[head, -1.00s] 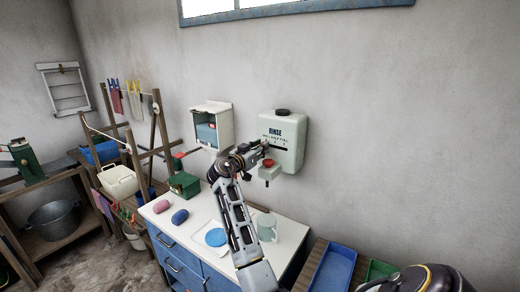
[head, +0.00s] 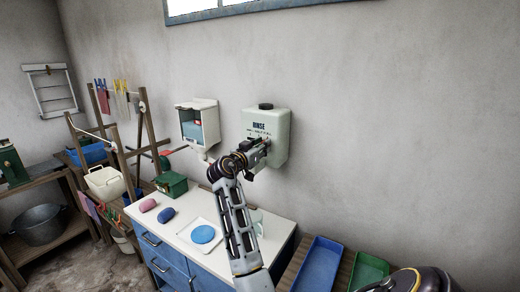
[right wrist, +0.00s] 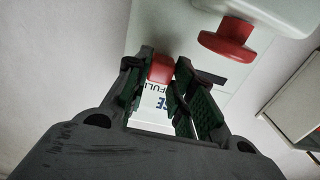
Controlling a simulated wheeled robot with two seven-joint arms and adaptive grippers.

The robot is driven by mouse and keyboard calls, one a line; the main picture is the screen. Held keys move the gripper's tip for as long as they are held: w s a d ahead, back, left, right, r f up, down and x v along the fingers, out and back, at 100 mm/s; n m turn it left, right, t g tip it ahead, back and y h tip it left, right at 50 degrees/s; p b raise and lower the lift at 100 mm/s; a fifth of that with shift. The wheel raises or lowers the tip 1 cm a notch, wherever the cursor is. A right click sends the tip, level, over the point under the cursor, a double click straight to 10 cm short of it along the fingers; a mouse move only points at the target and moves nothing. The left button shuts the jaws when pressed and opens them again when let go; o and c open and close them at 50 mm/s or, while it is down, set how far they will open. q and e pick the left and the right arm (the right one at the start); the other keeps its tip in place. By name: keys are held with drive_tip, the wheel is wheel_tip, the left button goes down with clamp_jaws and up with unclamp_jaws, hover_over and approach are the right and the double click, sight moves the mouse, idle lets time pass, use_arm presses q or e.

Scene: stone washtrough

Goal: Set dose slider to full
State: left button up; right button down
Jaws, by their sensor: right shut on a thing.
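The white rinse dispenser (head: 282,124) hangs on the wall, with dark lettering on its front. The dose slider's red knob (right wrist: 161,68) is between the fingers of my right gripper, which is shut on it. Part of the word FULL shows close to the knob in the right wrist view. In the head view my right gripper (head: 265,146) is against the lower front of the dispenser and hides the slider and most of the scale. A larger round red knob (right wrist: 228,42) on the dispenser's spout is beside the fingers, apart from them. My left gripper is not in view.
Below is a white-topped blue cabinet with pink (head: 147,205) and blue (head: 166,215) soap-like pieces, a blue disc (head: 204,234) and a clear cup (head: 257,223). An open wall box (head: 205,111) hangs left of the dispenser. The wall to the right is bare.

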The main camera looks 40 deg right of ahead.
drive_tip(key=shift+f, duration=0.1)
drive_tip(key=c, duration=1.6)
unclamp_jaws()
drive_tip(key=shift+c, duration=0.2)
drive_tip(key=o, duration=0.4)
drive_tip(key=shift+s, duration=0.3)
drive_tip(key=shift+o, duration=0.2)
drive_tip(key=shift+w+a, duration=0.1)
drive_tip(key=shift+w, duration=0.05)
drive_tip(key=v, duration=1.1)
drive_tip(key=shift+a, duration=0.35)
